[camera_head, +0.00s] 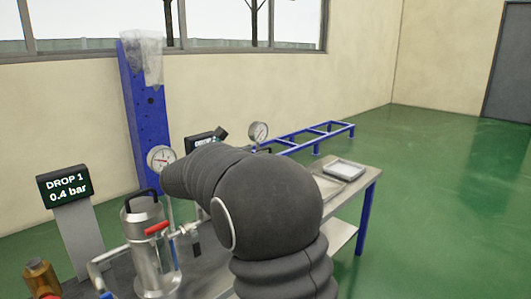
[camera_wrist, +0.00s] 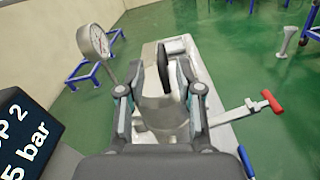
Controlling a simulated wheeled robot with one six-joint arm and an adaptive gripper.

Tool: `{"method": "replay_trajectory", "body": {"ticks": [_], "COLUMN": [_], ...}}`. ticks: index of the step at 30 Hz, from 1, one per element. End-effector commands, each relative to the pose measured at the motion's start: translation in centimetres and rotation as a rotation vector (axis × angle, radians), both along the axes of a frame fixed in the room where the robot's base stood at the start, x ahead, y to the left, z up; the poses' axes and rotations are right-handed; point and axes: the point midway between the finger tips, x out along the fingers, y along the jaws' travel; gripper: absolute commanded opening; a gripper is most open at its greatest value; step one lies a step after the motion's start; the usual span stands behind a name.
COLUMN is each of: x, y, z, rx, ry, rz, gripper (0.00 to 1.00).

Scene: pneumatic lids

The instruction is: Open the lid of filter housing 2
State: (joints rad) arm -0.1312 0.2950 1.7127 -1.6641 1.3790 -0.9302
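Filter housing 2 (camera_wrist: 163,108) is a pale steel cylinder beside the DROP 2 display (camera_wrist: 22,138) in the wrist view. A black handle (camera_wrist: 163,70) stands up on its lid. My gripper (camera_wrist: 161,82) is open, with one finger on each side of the lid and handle. I cannot tell whether the fingers touch the lid. A valve with a red lever (camera_wrist: 271,101) sticks out to the right of the housing. In the head view my dark arm hides this housing and my gripper.
Another steel housing (camera_head: 152,262) with a black handle and red lever stands on the bench at the front left, by the DROP 1 display (camera_head: 65,185) reading 0.4 bar. A gauge (camera_wrist: 92,40) stands left of housing 2. A tray (camera_head: 343,169) lies on the bench's far end. Green floor is clear at right.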

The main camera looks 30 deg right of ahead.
Motion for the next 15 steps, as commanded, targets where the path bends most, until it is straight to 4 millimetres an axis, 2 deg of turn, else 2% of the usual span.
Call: {"method": "replay_trajectory", "body": {"ticks": [9, 15], "x": [1.4, 2.1], "y": [-4.2, -6.2], "z": [0.0, 0.0], "rx": [0.001, 0.002], "ry": [-0.001, -0.001], "rz": [-0.004, -0.003], "gripper": [0.35, 0.35]}}
